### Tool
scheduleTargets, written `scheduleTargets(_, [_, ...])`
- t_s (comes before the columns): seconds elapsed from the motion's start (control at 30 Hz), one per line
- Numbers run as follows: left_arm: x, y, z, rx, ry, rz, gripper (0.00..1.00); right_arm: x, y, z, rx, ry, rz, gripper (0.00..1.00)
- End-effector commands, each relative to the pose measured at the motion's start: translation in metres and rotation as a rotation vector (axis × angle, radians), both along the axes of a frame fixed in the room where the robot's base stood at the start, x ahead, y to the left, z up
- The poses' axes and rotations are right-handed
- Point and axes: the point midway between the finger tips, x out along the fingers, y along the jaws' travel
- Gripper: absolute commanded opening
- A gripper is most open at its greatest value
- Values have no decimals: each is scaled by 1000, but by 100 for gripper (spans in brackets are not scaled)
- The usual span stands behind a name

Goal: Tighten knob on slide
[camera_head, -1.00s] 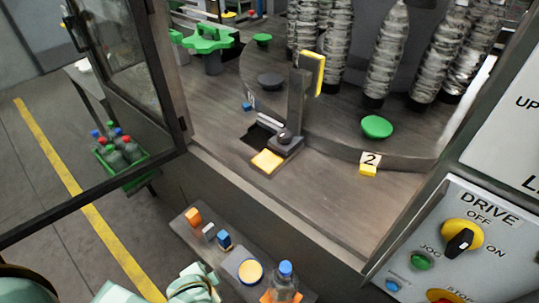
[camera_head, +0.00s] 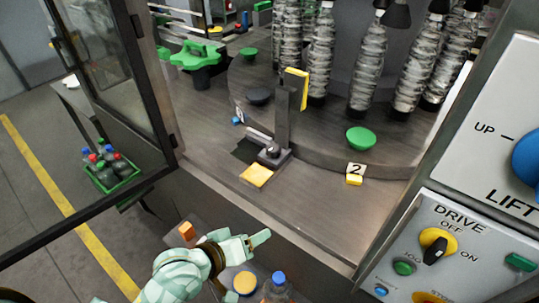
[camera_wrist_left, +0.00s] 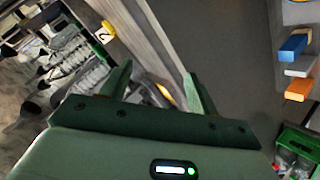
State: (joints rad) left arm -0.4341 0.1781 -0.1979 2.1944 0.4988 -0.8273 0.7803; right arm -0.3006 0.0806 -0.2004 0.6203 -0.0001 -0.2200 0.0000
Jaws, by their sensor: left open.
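The slide (camera_head: 276,157) is a dark metal block on the machine deck, with an upright post (camera_head: 284,118) bearing a yellow pad (camera_head: 296,88). A small black knob (camera_head: 271,150) sits on top of the block. A yellow plate (camera_head: 257,175) lies at its front. My left gripper (camera_head: 248,262) is open and empty, in front of and below the slide, over the shelf and apart from the knob. In the left wrist view its two fingers (camera_wrist_left: 158,72) are spread. Grey and yellow parts show between them, too partly hidden to name. My right gripper is out of view.
A shelf below the deck holds an orange block (camera_head: 187,231), a yellow disc (camera_head: 245,283) and a blue-capped bottle (camera_head: 279,287). A green puck (camera_head: 361,138) and wrapped bottles (camera_head: 367,75) stand on the turntable. The drive panel (camera_head: 447,240) is at right, an open glass door (camera_head: 105,80) at left.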

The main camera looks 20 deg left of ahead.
Motion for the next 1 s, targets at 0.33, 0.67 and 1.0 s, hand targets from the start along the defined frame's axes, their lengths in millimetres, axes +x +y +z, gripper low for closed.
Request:
scheduleTargets(0.33, [80,15,24,-1853,306,637,61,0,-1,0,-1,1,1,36])
scheduleTargets(0.67, [110,47,15,-2304,359,794,61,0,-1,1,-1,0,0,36])
scheduleTargets(1.0, [192,36,15,-2297,358,791,61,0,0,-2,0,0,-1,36])
